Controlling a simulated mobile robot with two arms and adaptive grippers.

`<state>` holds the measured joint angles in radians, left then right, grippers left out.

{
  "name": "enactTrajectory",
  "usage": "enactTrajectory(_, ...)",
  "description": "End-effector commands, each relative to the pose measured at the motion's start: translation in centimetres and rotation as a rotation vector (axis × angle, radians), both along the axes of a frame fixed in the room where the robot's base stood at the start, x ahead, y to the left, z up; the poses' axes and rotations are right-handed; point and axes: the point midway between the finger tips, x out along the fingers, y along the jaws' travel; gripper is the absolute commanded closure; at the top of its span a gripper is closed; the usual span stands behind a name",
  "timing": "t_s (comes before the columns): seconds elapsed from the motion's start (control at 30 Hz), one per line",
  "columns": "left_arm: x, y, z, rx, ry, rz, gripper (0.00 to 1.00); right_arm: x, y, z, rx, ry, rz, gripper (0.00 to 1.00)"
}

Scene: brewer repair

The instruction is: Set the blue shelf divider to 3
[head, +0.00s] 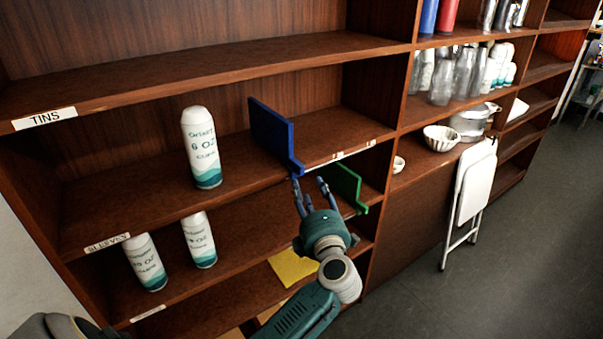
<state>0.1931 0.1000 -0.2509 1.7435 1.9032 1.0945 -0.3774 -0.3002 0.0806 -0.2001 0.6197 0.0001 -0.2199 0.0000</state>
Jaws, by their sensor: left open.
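A green divider (346,184) stands on the shelf below, partly behind the gripper. My right gripper is not in view.
A white and teal tin (201,148) stands left of the blue divider. Two more tins (146,262) (199,240) stand one shelf lower. A yellow piece (292,267) lies below. A folded white chair (473,190) leans at the right, with open floor beyond.

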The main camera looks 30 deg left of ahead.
Motion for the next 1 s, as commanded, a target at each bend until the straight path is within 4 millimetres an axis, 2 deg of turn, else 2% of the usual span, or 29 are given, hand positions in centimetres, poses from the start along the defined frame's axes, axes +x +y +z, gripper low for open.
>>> enactTrajectory(0.1,-1.3,-1.3,-0.1,-0.001,0.001,-0.001,0.56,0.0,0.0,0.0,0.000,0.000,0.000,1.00)
enactTrajectory(0.27,-2.2,-2.1,0.0,0.000,0.000,0.001,0.56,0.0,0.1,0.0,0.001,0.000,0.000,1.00)
enactTrajectory(0.83,-2.2,-2.2,-0.1,0.005,0.002,0.000,0.56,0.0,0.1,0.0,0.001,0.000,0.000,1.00)
enactTrajectory(0.93,-2.0,-2.4,-1.5,0.069,0.023,-0.015,0.56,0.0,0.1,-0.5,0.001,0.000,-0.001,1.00)
enactTrajectory(1.0,-1.5,-3.1,-3.9,0.178,0.061,-0.051,0.56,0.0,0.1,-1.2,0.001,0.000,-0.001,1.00)
